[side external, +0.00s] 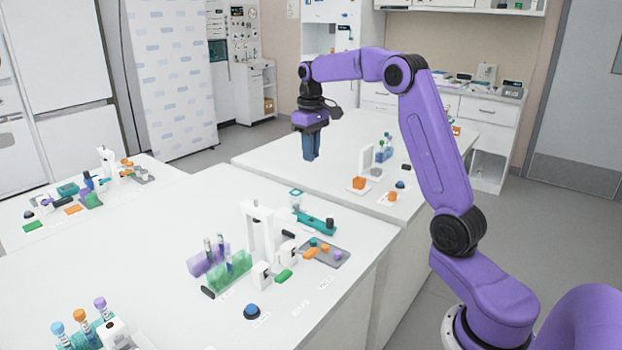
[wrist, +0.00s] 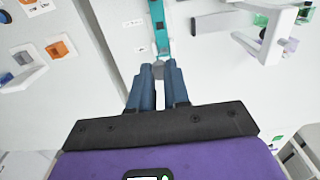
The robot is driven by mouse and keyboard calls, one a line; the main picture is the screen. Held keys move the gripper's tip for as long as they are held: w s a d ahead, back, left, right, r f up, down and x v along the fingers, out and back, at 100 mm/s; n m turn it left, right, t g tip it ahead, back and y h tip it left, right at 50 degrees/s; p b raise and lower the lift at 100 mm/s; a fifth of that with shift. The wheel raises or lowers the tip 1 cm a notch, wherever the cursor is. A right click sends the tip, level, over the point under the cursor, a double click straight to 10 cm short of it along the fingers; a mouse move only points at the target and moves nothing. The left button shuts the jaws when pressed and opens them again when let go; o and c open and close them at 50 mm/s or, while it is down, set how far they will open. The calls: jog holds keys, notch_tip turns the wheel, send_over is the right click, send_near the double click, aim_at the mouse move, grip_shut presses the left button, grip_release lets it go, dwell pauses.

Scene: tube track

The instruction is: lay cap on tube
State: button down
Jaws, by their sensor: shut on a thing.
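My gripper (side external: 311,158) hangs fingers-down in the air, above and behind the near bench in the side view. Its two blue fingers (wrist: 158,75) are close together in the wrist view, with a small grey piece (wrist: 158,70) between the tips. Whether this is the cap I cannot tell. Slim tubes (side external: 221,241) stand upright in a green rack (side external: 237,269) on the near bench. Small teal, orange (side external: 324,247) and purple (side external: 337,256) caps sit on a grey tray (side external: 318,262). The gripper is well clear of tubes and tray.
A white upright frame (side external: 258,228) stands behind the green rack. A teal track (side external: 316,222) lies to its right, and shows ahead of the fingertips in the wrist view (wrist: 159,40). A blue button (side external: 252,311) is near the front. Capped tubes (side external: 80,317) stand front left.

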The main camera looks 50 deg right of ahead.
notch_tip(320, 180, up, 4)
jog(key=shift+a+r, duration=0.1)
jog(key=shift+r, duration=0.1)
jog(key=w+a+n, duration=0.3)
jog(key=a, duration=1.2)
jog(key=n, duration=0.3)
send_over(227, 250)
notch_tip(227, 250, down, 11)
jog(key=shift+r, duration=0.2)
jog(key=shift+f, duration=2.7)
jog(key=shift+f, duration=0.15)
jog(key=c, duration=1)
grip_release()
jog(key=shift+c, duration=0.2)
